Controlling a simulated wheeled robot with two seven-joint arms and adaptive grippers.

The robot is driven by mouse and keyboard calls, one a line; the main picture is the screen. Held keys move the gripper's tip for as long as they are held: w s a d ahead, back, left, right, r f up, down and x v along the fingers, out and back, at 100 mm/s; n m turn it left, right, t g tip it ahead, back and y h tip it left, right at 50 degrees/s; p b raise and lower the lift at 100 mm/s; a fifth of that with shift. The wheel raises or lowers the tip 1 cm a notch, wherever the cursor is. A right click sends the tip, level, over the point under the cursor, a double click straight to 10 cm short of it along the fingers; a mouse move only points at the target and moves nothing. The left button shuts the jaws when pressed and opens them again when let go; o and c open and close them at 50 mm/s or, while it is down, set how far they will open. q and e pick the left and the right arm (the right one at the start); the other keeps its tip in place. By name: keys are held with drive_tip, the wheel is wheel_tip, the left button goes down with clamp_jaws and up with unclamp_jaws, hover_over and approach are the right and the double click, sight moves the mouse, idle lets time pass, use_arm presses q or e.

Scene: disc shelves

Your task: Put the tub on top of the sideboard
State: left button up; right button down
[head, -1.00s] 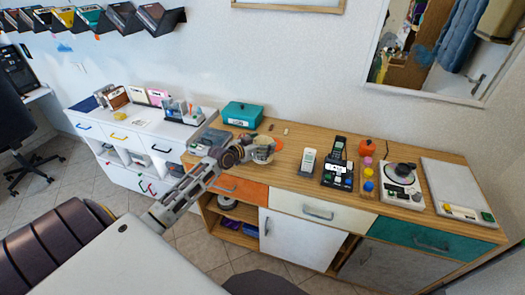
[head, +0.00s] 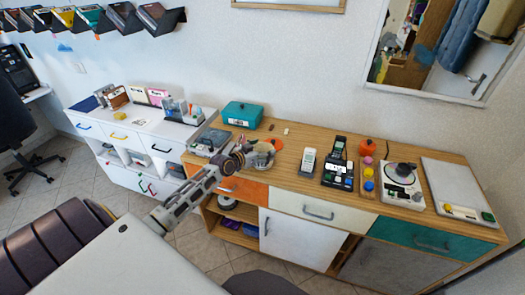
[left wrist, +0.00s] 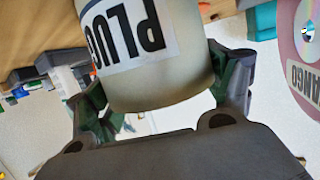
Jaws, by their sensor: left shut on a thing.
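The tub is a small pale, round container (head: 261,158) at the front left part of the wooden sideboard's top. In the left wrist view the tub (left wrist: 165,75) fills the upper middle, and its white label with dark letters reads upside down. My left gripper (head: 250,156) is shut on the tub, with one dark finger on each side of it. The sideboard (head: 300,137) has a wooden top and orange, cream and green drawers. I cannot tell whether the tub's base touches the top. My right gripper is not in view.
A teal box (head: 242,114) stands behind the tub. A cordless phone (head: 308,160), a desk phone (head: 338,165) and an orange pot (head: 367,147) stand to the right. A white cabinet (head: 135,128) stands left. A pink disc (left wrist: 302,42) shows in the wrist view.

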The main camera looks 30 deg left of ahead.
use_arm(q)
drive_tip(key=o, duration=1.4)
drive_tip(key=shift+f, duration=0.1)
drive_tip(key=shift+s, duration=0.1)
drive_tip(key=shift+v, duration=5.95)
